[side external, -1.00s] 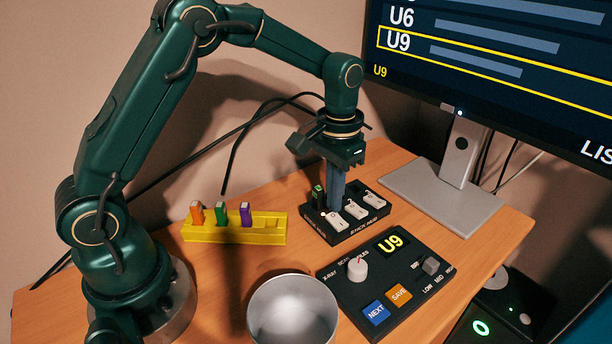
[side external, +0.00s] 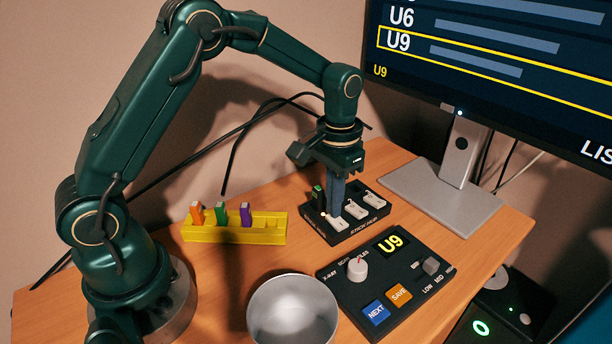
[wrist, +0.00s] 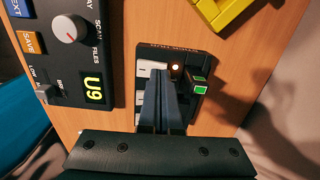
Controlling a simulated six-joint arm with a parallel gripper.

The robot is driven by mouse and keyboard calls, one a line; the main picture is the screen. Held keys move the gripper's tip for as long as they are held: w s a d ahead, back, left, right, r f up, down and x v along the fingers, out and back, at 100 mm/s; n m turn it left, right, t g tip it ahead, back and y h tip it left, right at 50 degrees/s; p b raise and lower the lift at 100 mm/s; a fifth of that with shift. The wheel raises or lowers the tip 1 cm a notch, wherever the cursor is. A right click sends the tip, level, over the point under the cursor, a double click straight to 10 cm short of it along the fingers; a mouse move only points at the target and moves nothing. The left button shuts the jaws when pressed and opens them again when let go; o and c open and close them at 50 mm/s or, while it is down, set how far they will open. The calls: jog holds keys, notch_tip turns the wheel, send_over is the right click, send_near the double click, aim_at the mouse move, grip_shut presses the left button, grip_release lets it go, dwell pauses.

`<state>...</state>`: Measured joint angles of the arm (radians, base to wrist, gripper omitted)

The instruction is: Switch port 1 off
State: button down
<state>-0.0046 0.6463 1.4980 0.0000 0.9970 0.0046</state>
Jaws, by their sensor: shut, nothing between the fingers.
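The black hub (side external: 344,236) carries a row of white rocker switches. The end switch (side external: 339,223) lies beside a small lit lamp (wrist: 175,67) and a dark stick with a green end (wrist: 201,88) plugged into the hub. The port numbers are too small to read. My gripper (side external: 335,213) is shut and empty, pointing down with its fingertips at this end switch. In the wrist view the fingertips (wrist: 157,73) overlap this switch and hide part of it; I cannot tell whether they touch it. The middle switch (side external: 356,209) and far switch (side external: 374,199) are clear of the fingers.
A control panel (side external: 350,292) with a knob and buttons lies in front of the hub. A yellow rack (side external: 265,232) with coloured sticks stands left. A metal bowl (side external: 292,310) is at the front. A monitor stand (side external: 440,192) is behind right.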

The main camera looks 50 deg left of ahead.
jog(key=shift+f, duration=0.2)
jog(key=shift+r, duration=3.5)
